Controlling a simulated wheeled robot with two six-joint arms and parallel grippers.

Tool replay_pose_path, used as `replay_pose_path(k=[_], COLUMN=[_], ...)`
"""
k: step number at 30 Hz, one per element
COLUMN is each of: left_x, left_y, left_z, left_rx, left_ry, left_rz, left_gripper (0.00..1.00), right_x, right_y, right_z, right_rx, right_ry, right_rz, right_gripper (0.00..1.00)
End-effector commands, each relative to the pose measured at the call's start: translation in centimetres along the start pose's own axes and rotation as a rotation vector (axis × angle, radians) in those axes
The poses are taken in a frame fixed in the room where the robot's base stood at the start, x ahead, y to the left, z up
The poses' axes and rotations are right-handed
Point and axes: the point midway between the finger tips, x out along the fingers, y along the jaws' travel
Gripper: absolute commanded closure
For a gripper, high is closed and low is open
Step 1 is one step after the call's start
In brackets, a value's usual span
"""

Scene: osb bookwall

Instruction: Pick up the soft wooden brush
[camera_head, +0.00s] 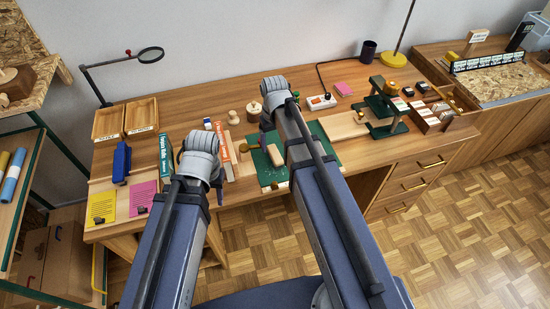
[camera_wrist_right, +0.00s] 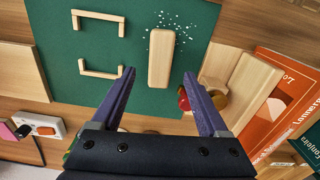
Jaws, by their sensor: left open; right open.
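The wooden brush (camera_wrist_right: 161,57), a pale rounded block, lies on the green mat (camera_wrist_right: 60,45) beside scattered white specks. It also shows in the head view (camera_head: 275,155), next to my right arm. My right gripper (camera_wrist_right: 159,74) is open and empty; in the wrist view its fingertips lie on either side of the brush's lower end. I cannot tell its height above the mat. In the head view, my right arm partly hides the mat. My left gripper (camera_head: 219,190) is open near the table's front edge, left of the mat; its fingers are mostly hidden.
Two pale wooden brackets (camera_wrist_right: 100,73) lie on the mat. A power strip (camera_head: 321,102) and a green stand (camera_head: 385,110) are farther right in the head view.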

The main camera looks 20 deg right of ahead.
Motion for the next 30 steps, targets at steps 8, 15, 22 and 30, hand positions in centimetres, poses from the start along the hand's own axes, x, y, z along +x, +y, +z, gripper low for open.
replay_pose_path(k=[8, 15, 22, 30], left_x=[3.3, 5.1, 4.9, 4.9], left_y=[0.3, 0.5, 0.5, 0.5], left_z=[-0.2, -0.3, -0.3, -0.3], left_rx=[0.0, 0.0, 0.0, 0.0], left_ry=[0.0, 0.0, 0.0, 0.0], left_rz=[0.0, 0.0, 0.0, 0.0], left_gripper=[0.5, 0.5, 0.5, 0.5], right_x=[3.3, 5.2, 5.0, 5.0], right_y=[0.0, 0.0, 0.0, 0.0], right_z=[0.0, 0.0, 0.0, 0.0], right_rx=[0.0, 0.0, 0.0, 0.0], right_ry=[0.0, 0.0, 0.0, 0.0], right_rz=[0.0, 0.0, 0.0, 0.0], right_gripper=[0.22, 0.22, 0.24, 0.54])
